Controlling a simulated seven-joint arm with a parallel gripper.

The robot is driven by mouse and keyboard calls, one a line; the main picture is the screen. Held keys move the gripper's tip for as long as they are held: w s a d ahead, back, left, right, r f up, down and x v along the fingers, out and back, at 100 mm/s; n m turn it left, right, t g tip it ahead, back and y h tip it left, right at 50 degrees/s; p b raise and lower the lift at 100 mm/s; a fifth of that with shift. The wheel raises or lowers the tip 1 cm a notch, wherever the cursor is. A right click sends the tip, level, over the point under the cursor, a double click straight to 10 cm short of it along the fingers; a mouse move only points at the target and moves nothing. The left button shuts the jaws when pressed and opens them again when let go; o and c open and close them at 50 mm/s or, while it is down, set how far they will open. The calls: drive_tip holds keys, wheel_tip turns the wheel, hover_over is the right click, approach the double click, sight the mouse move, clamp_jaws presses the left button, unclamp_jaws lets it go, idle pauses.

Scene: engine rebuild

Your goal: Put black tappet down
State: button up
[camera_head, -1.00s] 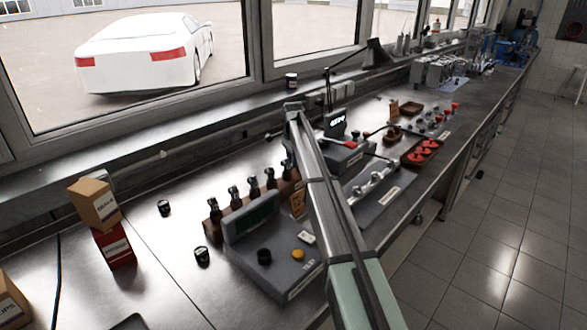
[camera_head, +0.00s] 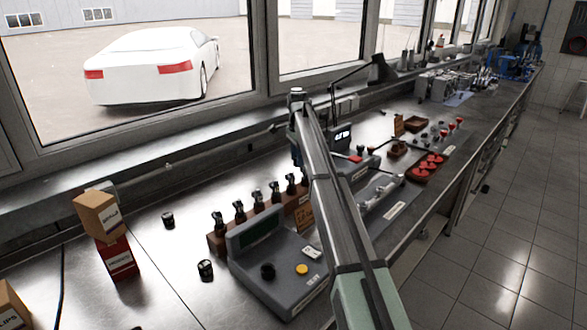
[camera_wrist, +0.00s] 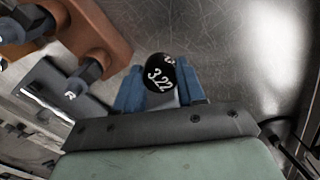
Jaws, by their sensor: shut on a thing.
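A round black tappet (camera_wrist: 160,72) marked with white "3.22" shows in the wrist view. The two blue fingers of my gripper (camera_wrist: 160,88) are shut on its sides. Below it is bare metal bench surface; I cannot tell the gap between them. In the head view my arm crosses the middle of the bench, and its far end hides the held tappet. Two other small black cylinders stand on the bench at left, one farther back (camera_head: 168,220) and one nearer (camera_head: 205,270).
A brown rack (camera_head: 220,242) with several dark upright parts stands left of my arm; it shows close by in the wrist view (camera_wrist: 100,35). In front is a grey device (camera_head: 275,293) with a yellow button (camera_head: 302,269). Stacked boxes (camera_head: 97,216) stand at left. A red-filled tray (camera_head: 418,176) lies at right.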

drive_tip(key=shift+r, duration=0.8)
drive_tip(key=shift+a, duration=0.2)
drive_tip(key=s+a+n, duration=0.2)
drive_tip(key=s+a, duration=0.3)
drive_tip(key=a, duration=0.8)
drive_tip(key=s+a+n, duration=0.1)
drive_tip(key=s+a, duration=0.4)
drive_tip(key=a, duration=0.8)
drive_tip(key=s+a+n, duration=0.2)
drive_tip(key=s+a, duration=0.3)
drive_tip(key=a, duration=0.8)
drive_tip(key=s+a+n, duration=0.7)
drive_tip(key=s+a, duration=2.4)
drive_tip(key=shift+w+f+n, duration=0.1)
drive_tip(key=shift+f+n, duration=0.75)
drive_tip(key=shift+f, duration=0.8)
drive_tip(key=shift+w+f+n, duration=0.1)
drive_tip(key=shift+f+n, duration=0.7)
drive_tip(key=shift+f, duration=0.8)
drive_tip(key=shift+w+f+n, duration=0.1)
drive_tip(key=shift+f+n, duration=0.75)
drive_tip(key=shift+f, duration=0.8)
drive_tip(key=shift+f, duration=0.1)
